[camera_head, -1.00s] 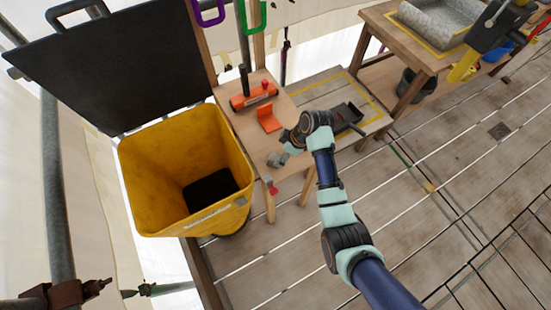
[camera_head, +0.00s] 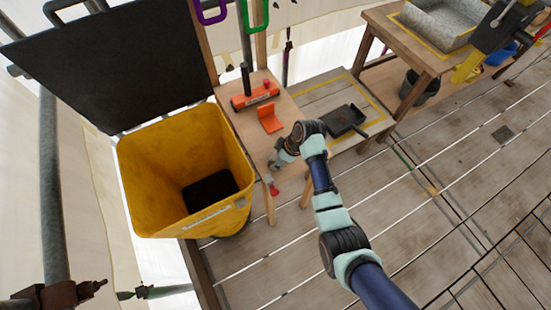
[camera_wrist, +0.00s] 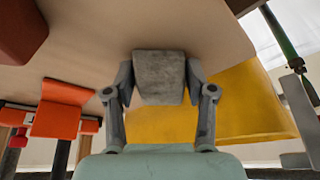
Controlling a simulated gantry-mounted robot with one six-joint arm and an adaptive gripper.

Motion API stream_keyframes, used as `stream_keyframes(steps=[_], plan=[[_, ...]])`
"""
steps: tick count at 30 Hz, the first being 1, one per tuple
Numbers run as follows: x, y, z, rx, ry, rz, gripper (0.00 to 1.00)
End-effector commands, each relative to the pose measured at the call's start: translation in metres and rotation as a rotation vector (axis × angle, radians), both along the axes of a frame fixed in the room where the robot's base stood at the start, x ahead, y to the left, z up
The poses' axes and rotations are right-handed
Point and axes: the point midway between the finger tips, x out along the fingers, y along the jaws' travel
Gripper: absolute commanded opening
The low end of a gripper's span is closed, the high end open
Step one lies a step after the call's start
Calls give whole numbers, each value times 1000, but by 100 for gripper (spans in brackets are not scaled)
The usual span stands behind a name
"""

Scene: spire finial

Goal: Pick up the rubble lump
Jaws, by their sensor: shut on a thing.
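The rubble lump (camera_wrist: 160,77) is a rough grey block. In the wrist view it sits between the two fingers of my gripper (camera_wrist: 160,85), which is shut on it. In the head view my gripper (camera_head: 277,160) is over the front edge of the small wooden table (camera_head: 247,136), to the right of the yellow bin. The lump is too small and covered there to tell apart from the fingers. Whether it still touches the table top cannot be told.
A yellow bin (camera_head: 152,165) with a raised black lid (camera_head: 105,65) stands open at the left. An orange bracket (camera_head: 269,118) and an orange-based tool (camera_head: 255,95) lie on the table. A black dustpan (camera_head: 346,119) lies on the right. The plank floor is mostly clear.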

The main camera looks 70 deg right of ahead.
Motion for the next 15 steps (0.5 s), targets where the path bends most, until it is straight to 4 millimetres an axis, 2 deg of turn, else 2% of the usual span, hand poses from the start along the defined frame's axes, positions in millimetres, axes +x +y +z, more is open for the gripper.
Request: stream_keyframes(steps=[1, 3, 10, 15], plan=[[0, 0, 0, 0, 0, 0, 18], [0, 0, 1, 0, -1, 0, 11], [0, 0, 2, -1, -1, 0, 11], [1, -1, 19, -2, -2, 0, 11]])
